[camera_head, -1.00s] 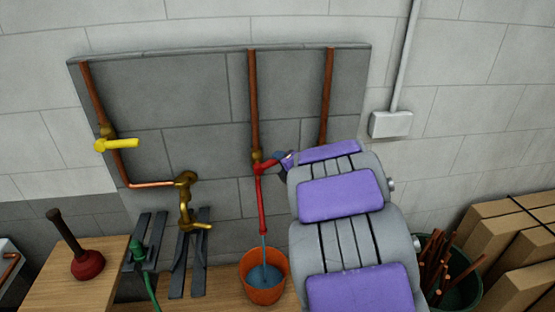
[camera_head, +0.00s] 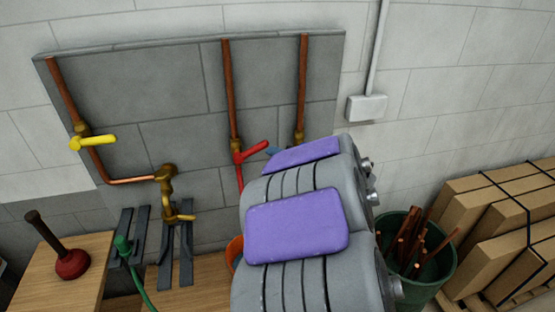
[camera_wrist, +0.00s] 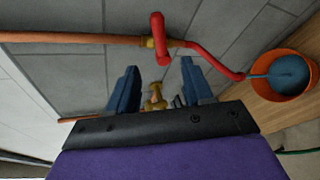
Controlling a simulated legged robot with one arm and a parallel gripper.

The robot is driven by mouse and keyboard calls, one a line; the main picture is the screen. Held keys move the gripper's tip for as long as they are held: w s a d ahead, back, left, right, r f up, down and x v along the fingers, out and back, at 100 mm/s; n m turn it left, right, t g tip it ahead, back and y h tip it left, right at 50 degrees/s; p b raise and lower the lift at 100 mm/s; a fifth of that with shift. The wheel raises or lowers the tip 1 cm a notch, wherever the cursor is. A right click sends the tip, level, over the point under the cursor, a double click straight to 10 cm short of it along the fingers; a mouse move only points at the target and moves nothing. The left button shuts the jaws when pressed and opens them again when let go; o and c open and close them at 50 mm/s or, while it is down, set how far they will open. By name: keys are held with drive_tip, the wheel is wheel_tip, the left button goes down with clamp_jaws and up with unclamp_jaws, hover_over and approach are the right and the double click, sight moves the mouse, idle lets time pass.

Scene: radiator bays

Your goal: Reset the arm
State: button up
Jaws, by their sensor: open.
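My gripper (camera_wrist: 158,90) shows in the wrist view with its two blue fingers apart and nothing between them. My arm, grey with purple pads, fills the lower middle of the head view and hides most of the gripper there. The red valve handle (camera_head: 257,151) sits on the middle copper pipe (camera_head: 230,90). In the wrist view, the red handle (camera_wrist: 157,38) and its red spout lie beyond the fingertips, apart from them. Water runs from the spout into the orange bucket (camera_wrist: 309,66), which is mostly hidden behind my arm in the head view.
A yellow handle (camera_head: 95,142) and a brass tap (camera_head: 168,195) are on the left. A red plunger (camera_head: 72,263) stands on a wooden bench (camera_head: 95,245). A green bin (camera_head: 433,270) of copper pipes and stacked cardboard boxes (camera_head: 500,215) stand on the right.

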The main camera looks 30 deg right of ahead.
idle(0.3)
drive_tip(key=s+d+m+g+h, duration=0.1)
drive_tip(key=s+m+g+h, duration=0.5)
drive_tip(key=s+m, duration=0.65)
drive_tip(key=s+a+f+m+g+y, duration=0.3)
drive_tip(key=s+a+m+g, duration=0.2)
drive_tip(key=s+a, duration=0.4)
drive_tip(key=s+a+f+m+g+y, duration=0.3)
drive_tip(key=s+a, duration=0.7)
drive_tip(key=s, duration=0.4)
drive_tip(key=shift+a+f+m+g, duration=0.25)
drive_tip(key=shift+m+g, duration=0.65)
drive_tip(key=shift+m, duration=0.05)
idle(3.2)
